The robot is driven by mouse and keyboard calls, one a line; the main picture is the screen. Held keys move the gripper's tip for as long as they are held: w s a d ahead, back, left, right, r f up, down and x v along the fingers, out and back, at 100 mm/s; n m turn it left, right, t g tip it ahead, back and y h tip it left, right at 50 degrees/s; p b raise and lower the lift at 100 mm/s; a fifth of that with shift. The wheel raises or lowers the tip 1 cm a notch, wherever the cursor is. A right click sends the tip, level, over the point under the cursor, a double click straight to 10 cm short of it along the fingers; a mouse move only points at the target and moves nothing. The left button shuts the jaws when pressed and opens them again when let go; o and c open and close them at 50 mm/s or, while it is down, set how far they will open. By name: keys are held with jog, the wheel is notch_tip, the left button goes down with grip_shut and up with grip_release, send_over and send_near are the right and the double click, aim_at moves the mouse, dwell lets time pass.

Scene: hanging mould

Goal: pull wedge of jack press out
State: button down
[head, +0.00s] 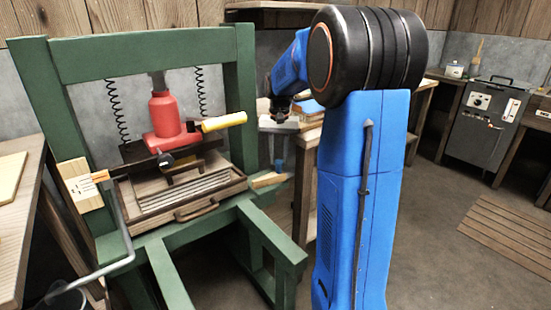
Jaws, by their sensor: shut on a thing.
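The green jack press (150,55) stands at the left, with a red jack (165,115) in its frame. A pale wooden wedge (266,181) sticks out at the right side of the press, at the end of the wooden mould. The wedge's inner end is hidden, and the exact finger contact is too small to see.
A yellow handle (223,121) juts right from the jack. The wooden mould (185,195) with a slatted top lies on the press bed. A wooden table (308,140) stands close behind my gripper. A grey cabinet (485,125) stands at the far right; open floor lies between.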

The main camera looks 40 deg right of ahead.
jog(key=shift+d, duration=0.15)
jog(key=c, duration=1.4)
grip_release()
jog(key=shift+d, duration=0.15)
jog(key=shift+r, duration=0.15)
notch_tip(320, 180, up, 17)
